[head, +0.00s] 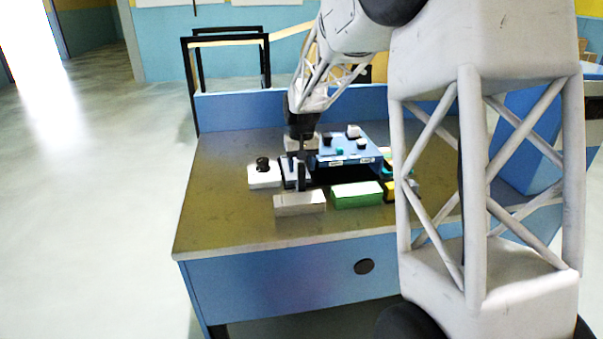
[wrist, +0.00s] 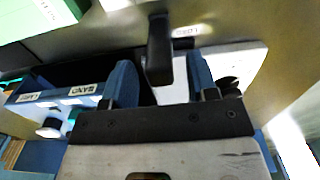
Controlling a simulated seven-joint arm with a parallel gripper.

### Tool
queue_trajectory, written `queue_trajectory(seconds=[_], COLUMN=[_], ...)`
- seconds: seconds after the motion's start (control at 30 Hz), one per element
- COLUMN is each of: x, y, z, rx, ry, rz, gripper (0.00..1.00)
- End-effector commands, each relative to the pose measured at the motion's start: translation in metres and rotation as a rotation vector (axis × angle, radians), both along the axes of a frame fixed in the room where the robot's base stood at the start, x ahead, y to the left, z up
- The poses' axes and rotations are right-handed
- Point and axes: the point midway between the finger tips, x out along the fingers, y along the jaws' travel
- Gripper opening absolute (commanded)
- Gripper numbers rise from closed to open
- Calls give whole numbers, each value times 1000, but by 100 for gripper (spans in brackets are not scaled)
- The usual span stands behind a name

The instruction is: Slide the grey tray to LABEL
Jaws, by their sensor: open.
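A pale grey-white tray-like plate (wrist: 235,60) lies under and beside my gripper in the wrist view; I take it for the grey tray. A black upright post (wrist: 159,50) stands by it, between the lines of my fingers; I cannot tell whether they touch it. My gripper (wrist: 162,82) is open, with blue fingertips apart; in the head view, my gripper (head: 298,172) is low over the table. A blue raised platform (wrist: 62,100) bears two white tags: one reads like BAND (wrist: 83,90), the farther one looks like LABEL (wrist: 25,97).
A green box (head: 357,195) and a pale box (head: 300,204) stand in front of a dark strip. A white block with a black knob (head: 264,176) is at left. Small black and white pieces sit on the platform (head: 345,148). The table's front and left (head: 225,215) are clear.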

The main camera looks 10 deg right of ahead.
Motion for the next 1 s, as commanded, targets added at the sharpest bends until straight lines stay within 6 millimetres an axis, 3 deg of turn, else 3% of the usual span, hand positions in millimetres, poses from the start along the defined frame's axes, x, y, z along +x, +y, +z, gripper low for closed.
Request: queue_trajectory(seconds=[0.3,0.67,1.0], x=[0,0,0], y=[0,0,0], z=[-27,-29,-29], rx=[1,1,1], ry=[-1,-1,-1], rz=[0,0,0], gripper=[53,53,1])
